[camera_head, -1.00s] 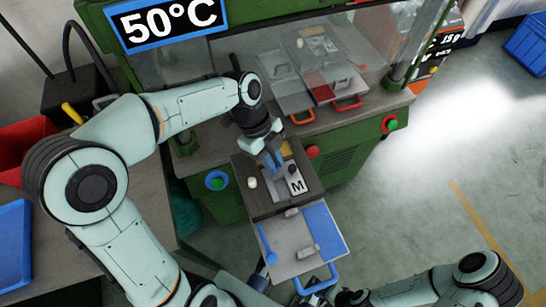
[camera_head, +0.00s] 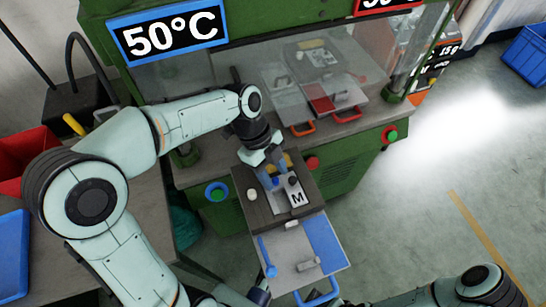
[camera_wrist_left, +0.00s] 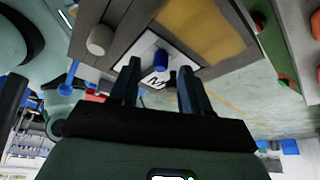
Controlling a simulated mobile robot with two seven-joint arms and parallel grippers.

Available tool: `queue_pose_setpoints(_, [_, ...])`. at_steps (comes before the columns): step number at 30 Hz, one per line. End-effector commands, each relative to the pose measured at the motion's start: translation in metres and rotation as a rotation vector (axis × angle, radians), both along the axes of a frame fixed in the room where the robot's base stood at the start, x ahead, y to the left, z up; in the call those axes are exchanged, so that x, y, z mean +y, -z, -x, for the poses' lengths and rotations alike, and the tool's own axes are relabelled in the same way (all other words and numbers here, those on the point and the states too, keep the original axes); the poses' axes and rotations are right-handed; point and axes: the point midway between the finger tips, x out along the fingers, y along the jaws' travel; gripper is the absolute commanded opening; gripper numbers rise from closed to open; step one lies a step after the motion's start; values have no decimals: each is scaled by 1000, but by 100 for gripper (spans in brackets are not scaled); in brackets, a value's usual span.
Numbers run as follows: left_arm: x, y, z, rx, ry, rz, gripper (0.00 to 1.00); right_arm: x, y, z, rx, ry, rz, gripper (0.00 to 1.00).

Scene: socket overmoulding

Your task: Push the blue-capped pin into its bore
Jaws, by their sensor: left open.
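The blue-capped pin shows in the left wrist view as a short blue cap (camera_wrist_left: 161,61) at the far edge of a white plate marked M (camera_wrist_left: 153,80). I cannot tell how deep it sits in its bore. My left gripper (camera_wrist_left: 160,82) is open, with one finger on each side of the cap in that view and nothing held. In the head view my left gripper (camera_head: 272,180) reaches down over the dark block (camera_head: 266,213), beside the M plate (camera_head: 297,198); its fingers and blue parts there are hard to tell apart.
A white knob (camera_head: 251,194) stands on the block left of my gripper; it also shows in the left wrist view (camera_wrist_left: 99,39). A grey and blue tray (camera_head: 325,240) extends in front. The green machine (camera_head: 345,160) stands behind, with red-and-grey plates (camera_head: 322,98) inside.

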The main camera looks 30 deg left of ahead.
Motion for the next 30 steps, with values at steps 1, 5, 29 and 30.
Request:
queue_pose_setpoints(1, [0, -6, -1, -3, 0, 0, 47, 0, -1, 0, 1, 0, 0, 43])
queue_pose_setpoints(5, [0, -27, -1, -6, 1, 0, 47, 0, -4, 1, 5, -2, -1, 43])
queue_pose_setpoints(29, [0, -193, 0, -3, 1, 0, 47, 0, -34, -2, 11, -5, -3, 43])
queue_pose_setpoints(30, [0, -195, 0, -3, 1, 0, 47, 0, -35, -2, 11, -5, -3, 43])
